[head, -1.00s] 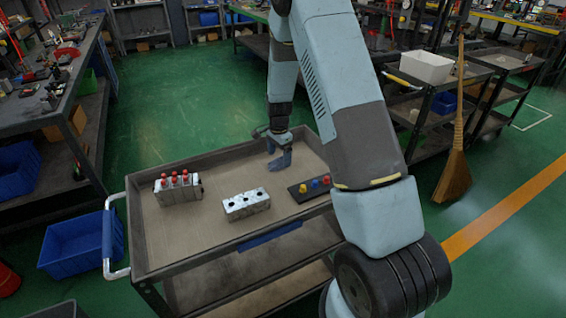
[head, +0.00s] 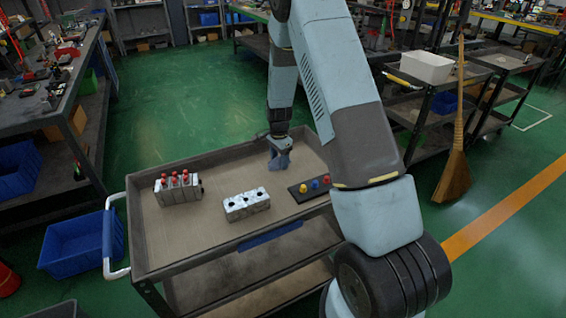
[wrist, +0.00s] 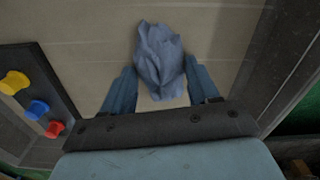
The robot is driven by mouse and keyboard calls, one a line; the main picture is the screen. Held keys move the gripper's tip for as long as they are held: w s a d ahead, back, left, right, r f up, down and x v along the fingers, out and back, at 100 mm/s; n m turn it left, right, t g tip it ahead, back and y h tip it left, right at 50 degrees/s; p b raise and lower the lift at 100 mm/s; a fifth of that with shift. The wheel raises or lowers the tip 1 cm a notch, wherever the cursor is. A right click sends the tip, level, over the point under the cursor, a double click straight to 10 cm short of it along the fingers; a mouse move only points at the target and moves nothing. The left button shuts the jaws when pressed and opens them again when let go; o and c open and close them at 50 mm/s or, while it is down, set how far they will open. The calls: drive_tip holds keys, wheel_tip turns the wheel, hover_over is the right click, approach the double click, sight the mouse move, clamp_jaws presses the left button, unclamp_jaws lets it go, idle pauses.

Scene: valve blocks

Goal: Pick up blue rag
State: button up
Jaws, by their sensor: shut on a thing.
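The blue rag (wrist: 158,48) is a crumpled grey-blue cloth between the two blue fingers of my gripper (wrist: 161,70) in the wrist view. It bulges beyond the fingertips. My gripper is shut on it. In the head view my gripper (head: 279,153) points down over the far part of the cart's top tray (head: 205,235). There the rag and the fingers have much the same colour and are hard to tell apart. I cannot tell whether the rag still touches the tray.
On the tray stand a metal block with red knobs (head: 178,188), a pale block with dark holes (head: 246,204) and a dark plate with yellow, blue and red knobs (head: 315,187). The tray has a raised rim. A broom (head: 455,165) stands to the right.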

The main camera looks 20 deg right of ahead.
sight(279, 158)
drive_tip(key=shift+r, duration=0.6)
drive_tip(key=r, duration=0.2)
drive_tip(key=shift+s+a+r, duration=0.2)
drive_tip(key=shift+r, duration=0.15)
drive_tip(key=s+a+r, duration=0.2)
drive_tip(key=s+r, duration=0.1)
drive_tip(key=s+a+r, duration=0.3)
drive_tip(key=s, duration=0.1)
drive_tip(key=s+a+r, duration=0.2)
drive_tip(key=s+r, duration=0.1)
drive_tip(key=s, duration=0.1)
drive_tip(key=shift+s+a+r, duration=0.1)
drive_tip(key=shift+s+a, duration=0.05)
